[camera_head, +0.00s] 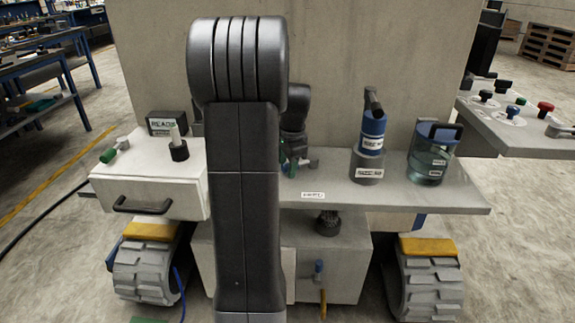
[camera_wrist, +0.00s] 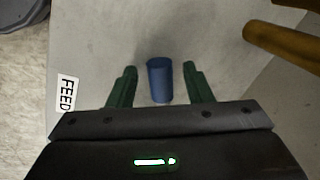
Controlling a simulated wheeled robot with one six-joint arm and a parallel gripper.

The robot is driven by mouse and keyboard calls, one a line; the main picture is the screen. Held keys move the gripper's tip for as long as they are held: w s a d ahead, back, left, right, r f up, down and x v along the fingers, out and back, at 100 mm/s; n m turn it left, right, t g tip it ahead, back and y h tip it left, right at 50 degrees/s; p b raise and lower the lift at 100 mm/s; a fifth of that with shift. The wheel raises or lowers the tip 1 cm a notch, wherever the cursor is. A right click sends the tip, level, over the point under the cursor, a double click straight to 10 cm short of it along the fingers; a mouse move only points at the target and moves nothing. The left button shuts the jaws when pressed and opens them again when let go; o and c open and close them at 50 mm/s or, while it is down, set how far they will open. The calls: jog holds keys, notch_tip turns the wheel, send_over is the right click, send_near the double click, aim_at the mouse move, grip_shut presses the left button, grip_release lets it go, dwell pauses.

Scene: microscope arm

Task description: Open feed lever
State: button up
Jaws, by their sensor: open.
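In the wrist view, a blue cylindrical handle (camera_wrist: 160,80) stands up from a grey surface, close to a white label reading FEED (camera_wrist: 66,94). I take it to be the feed lever. My gripper (camera_wrist: 160,84) is open, with one green finger on each side of the blue handle and a visible gap on both sides. In the head view, my gripper (camera_head: 289,165) is mostly hidden behind my dark arm, above the grey shelf near the FEED label (camera_head: 312,194). The handle cannot be made out there.
A brown-yellow bar (camera_wrist: 282,45) crosses the upper right of the wrist view. In the head view, a blue-topped canister (camera_head: 371,140) and a clear jug (camera_head: 432,158) stand on the shelf (camera_head: 410,198) at right. A white drawer box (camera_head: 160,190) stands at left.

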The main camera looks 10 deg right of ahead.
grip_shut()
jog(key=shift+s+r, duration=0.1)
jog(key=shift+s+d+r+n+p, duration=0.15)
jog(key=shift+s+d+n+p, duration=0.2)
jog(key=shift+s+n+p, duration=0.6)
jog(key=s+d+n+p, duration=0.1)
jog(key=n, duration=0.1)
jog(key=n+y+p, duration=0.1)
jog(key=p, duration=0.1)
jog(key=shift+s+d+n+g, duration=0.3)
jog(key=shift+s+d+n, duration=0.05)
jog(key=d+n+p, duration=0.1)
jog(key=s+d+n+p, duration=0.1)
jog(key=n, duration=0.1)
jog(key=shift+s+n, duration=0.25)
jog(key=shift+n, duration=0.05)
jog(key=shift+s+d+f+n+g+y+p, duration=0.15)
jog(key=shift+s+d+n+g+p, duration=0.2)
jog(key=shift+d+n, duration=0.3)
jog(key=shift+d+f+n+g+y+p, duration=0.15)
jog(key=shift+d+n+p, duration=0.3)
jog(key=shift+n, duration=0.3)
jog(key=shift+r, duration=0.1)
